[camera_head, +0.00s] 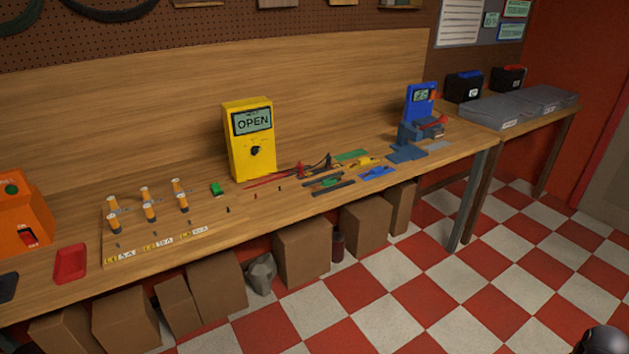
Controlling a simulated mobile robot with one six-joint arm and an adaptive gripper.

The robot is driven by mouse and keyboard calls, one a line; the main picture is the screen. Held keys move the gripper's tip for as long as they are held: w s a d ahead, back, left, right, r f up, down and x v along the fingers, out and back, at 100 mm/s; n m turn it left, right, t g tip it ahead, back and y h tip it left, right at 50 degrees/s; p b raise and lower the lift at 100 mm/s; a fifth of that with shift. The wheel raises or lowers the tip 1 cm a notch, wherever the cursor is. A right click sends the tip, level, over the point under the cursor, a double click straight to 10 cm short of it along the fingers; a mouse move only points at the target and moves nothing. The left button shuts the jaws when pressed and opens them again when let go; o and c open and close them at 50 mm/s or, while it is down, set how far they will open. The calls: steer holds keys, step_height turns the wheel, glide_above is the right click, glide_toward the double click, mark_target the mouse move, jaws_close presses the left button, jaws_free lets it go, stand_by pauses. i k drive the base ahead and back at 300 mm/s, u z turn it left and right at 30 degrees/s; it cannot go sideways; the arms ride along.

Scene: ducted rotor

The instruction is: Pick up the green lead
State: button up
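Several small green things lie on the wooden workbench (75,290), and I cannot tell for sure which one is the green lead. A green piece (330,182) lies among dark strips right of the yellow meter. A flat green strip (350,155) lies behind it. A small green block (217,189) sits alone left of the meter. My gripper's fingers are not in view; only a dark rounded part, probably of my arm, shows at the bottom right corner, well away from the bench.
The yellow meter (240,155) reading OPEN stands on the bench, with red and black probes (300,170) beside it. A blue device (420,103) stands farther right. Fuse-like cylinders (150,212) stand on the left. Cardboard boxes (302,248) sit underneath. The checkered floor (430,290) in front is clear.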

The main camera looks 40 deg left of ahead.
mark_target(329, 182)
steer(key=u, duration=0.45)
steer(key=i, duration=0.65)
steer(key=u, duration=0.95)
steer(key=i, duration=0.75)
steer(key=u, duration=0.4)
